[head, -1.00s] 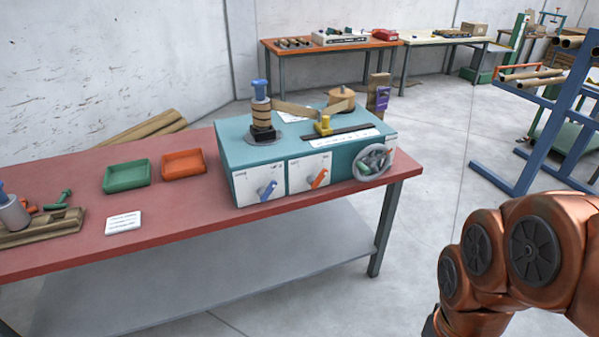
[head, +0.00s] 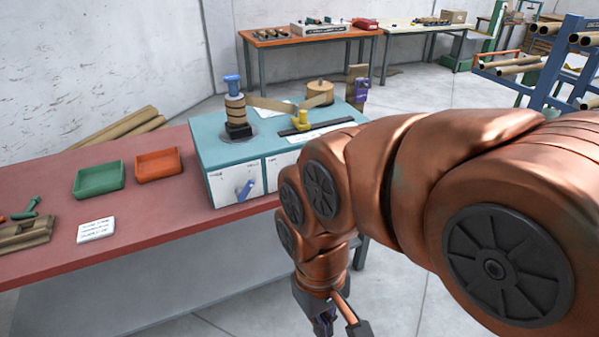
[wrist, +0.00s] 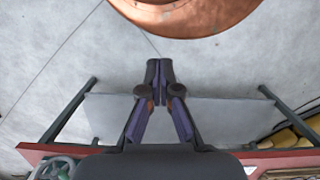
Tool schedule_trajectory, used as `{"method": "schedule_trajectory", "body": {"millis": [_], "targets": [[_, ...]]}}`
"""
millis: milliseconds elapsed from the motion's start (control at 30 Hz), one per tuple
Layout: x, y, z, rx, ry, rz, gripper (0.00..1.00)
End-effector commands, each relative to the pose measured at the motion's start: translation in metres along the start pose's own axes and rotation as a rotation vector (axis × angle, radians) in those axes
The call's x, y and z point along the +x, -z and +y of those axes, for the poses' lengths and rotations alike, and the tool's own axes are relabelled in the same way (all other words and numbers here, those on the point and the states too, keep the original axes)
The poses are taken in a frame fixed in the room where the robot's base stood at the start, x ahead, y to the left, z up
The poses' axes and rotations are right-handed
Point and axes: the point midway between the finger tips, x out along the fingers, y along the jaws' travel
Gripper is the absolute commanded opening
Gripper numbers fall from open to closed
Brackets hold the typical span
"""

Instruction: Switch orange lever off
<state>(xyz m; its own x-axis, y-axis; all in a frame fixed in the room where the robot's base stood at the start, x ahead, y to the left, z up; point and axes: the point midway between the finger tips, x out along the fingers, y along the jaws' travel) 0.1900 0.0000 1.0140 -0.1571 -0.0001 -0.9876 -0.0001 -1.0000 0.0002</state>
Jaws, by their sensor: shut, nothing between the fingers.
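The orange lever is hidden behind my arm in the head view. The teal winder box (head: 225,150) stands on the red-topped table (head: 150,235), and its blue lever (head: 245,190) shows on the left white front panel. My gripper (head: 325,322) hangs low at the bottom of the head view, in front of the table and partly cut off. In the wrist view my gripper (wrist: 160,80) has its purple fingers together and empty, over the grey lower shelf and floor, apart from the winder. The handwheel (wrist: 52,167) shows at the wrist view's lower left.
A green tray (head: 98,180), an orange tray (head: 158,165) and a white card (head: 95,230) lie left of the winder. The table's lower shelf (wrist: 225,115) is bare. A blue rack (head: 550,70) with tubes stands at the right. Open floor lies right of the table.

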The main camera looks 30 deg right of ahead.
Motion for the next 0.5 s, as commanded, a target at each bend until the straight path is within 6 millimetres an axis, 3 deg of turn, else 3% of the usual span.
{"method": "schedule_trajectory", "body": {"millis": [167, 267, 500], "targets": [[0.003, 0.003, -0.004, 0.0, 0.015, -0.005, 0.0], [0.008, 0.013, -0.017, 0.0, 0.063, -0.018, 0.0], [0.016, 0.063, -0.078, 0.012, 0.331, -0.072, 0.0]]}}
